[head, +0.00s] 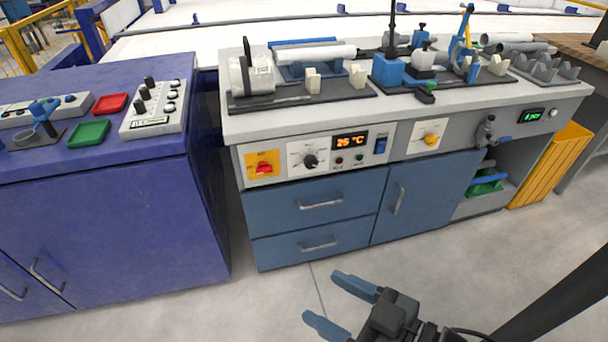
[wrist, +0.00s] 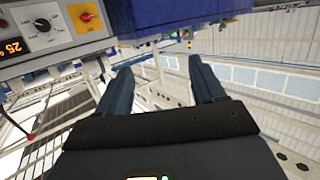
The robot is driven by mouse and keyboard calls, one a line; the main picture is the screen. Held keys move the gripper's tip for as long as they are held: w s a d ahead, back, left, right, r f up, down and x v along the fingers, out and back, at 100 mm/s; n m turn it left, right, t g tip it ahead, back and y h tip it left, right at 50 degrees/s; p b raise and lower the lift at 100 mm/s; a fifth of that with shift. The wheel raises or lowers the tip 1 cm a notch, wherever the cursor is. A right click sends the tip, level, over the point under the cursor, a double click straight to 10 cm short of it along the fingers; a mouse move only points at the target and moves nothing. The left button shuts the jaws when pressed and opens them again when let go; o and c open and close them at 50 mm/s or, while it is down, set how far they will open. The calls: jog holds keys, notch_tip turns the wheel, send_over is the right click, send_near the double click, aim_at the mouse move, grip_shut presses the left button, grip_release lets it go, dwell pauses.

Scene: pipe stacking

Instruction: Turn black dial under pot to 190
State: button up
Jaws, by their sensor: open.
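The black dial (head: 310,161) sits on a white square plate on the front panel of the grey-topped workbench. The dial also shows at the upper left of the wrist view (wrist: 43,25), where the panel appears upside down. No clear pot is visible; a white cylindrical device (head: 251,77) stands on the bench above the panel. An orange display (head: 350,141) right of the dial reads 25 °C. My gripper (head: 322,296) is open and empty, with blue fingers, in front of and below the drawers. Its fingers also show in the wrist view (wrist: 161,66), apart from the dial.
A red switch on a yellow plate (head: 263,167) is left of the dial, and a blue rocker switch (head: 381,145) is right of it. Drawer handles (head: 321,203) protrude below. A blue cabinet (head: 120,215) stands at left. Bare floor lies in front of the bench.

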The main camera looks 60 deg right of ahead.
jog(key=w+d+f+m+h+b, duration=0.3)
jog(key=w+d+f+h+b, duration=0.1)
jog(key=w+d+f, duration=0.5)
jog(key=m+g+h+b, duration=0.4)
jog(key=m+h+b, duration=0.1)
jog(key=h+b, duration=0.25)
send_near(312, 165)
jog(key=d, duration=0.1)
jog(key=shift+y, duration=0.35)
jog(key=x, duration=0.7)
jog(key=shift+w+d+r, duration=0.1)
jog(key=shift+w+r, duration=0.1)
jog(key=shift+w, duration=0.05)
jog(key=shift+w+d, duration=0.5)
jog(key=shift+c, duration=0.2)
jog(key=c, duration=1)
